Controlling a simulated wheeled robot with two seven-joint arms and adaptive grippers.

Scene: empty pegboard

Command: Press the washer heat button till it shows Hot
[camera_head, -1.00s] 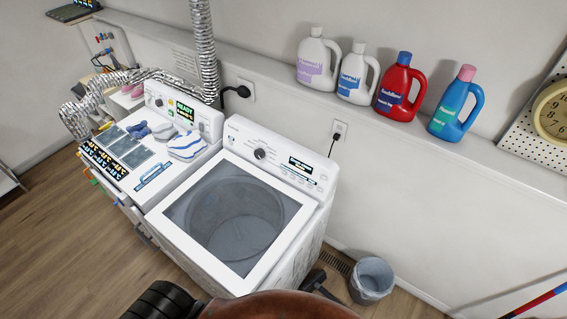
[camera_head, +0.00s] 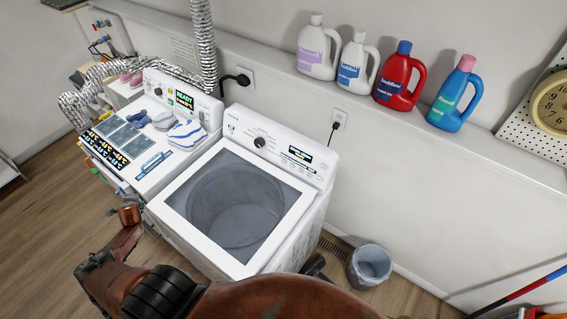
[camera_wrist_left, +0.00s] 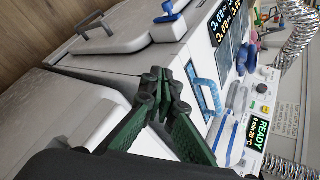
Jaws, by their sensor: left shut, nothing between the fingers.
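The washer (camera_head: 290,240) is the white machine with a glass lid, on the right of the pair in the head view. Its slanted control panel (camera_head: 231,123) carries a round knob (camera_head: 260,142), a dark display (camera_head: 300,155) and a row of small buttons below the display. The text on the display and the button labels are too small to read. My left gripper (camera_wrist_left: 157,84) is shut and empty in the left wrist view, with its green-black fingers together, in front of a white machine surface. In the head view I cannot make out its fingertips. My right gripper is not in view.
The dryer (camera_head: 150,170) stands left of the washer, its display (camera_head: 184,100) reading READY, with cloth items (camera_head: 186,134) on top. A silver duct (camera_head: 204,45) rises behind it. Bottles such as the red one (camera_head: 398,80) stand on the ledge. A bin (camera_head: 370,265) stands right of the washer.

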